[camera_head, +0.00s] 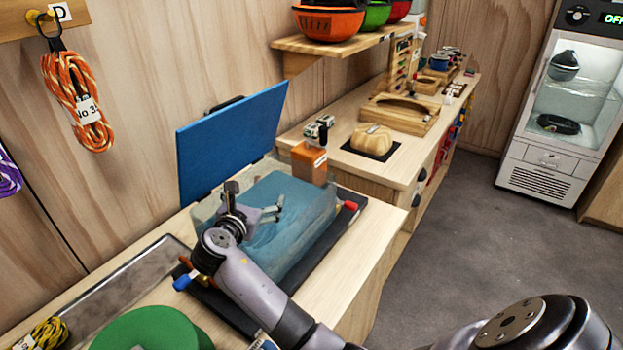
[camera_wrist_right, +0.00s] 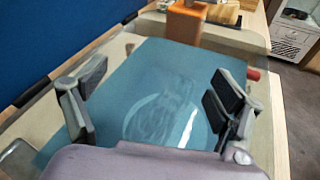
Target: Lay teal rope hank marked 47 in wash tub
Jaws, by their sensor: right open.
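The wash tub (camera_head: 318,232) is a clear-walled basin with blue-teal water in it, on a dark tray on the near bench. The water (camera_wrist_right: 150,65) fills most of the right wrist view, with a faint pale round shape in it that I cannot identify. My right gripper (camera_head: 266,210) is over the tub, its fingers apart and nothing visible between them; both fingers also show in the right wrist view (camera_wrist_right: 155,112). I cannot make out a teal rope hank or a 47 tag in either view. My left gripper is not in view.
A blue panel (camera_head: 228,140) stands behind the tub, and an orange block (camera_head: 309,162) is at its far end. An orange rope hank (camera_head: 75,100) hangs on the wall. A green round object (camera_head: 150,330) and a yellow-black rope (camera_head: 45,334) are at lower left.

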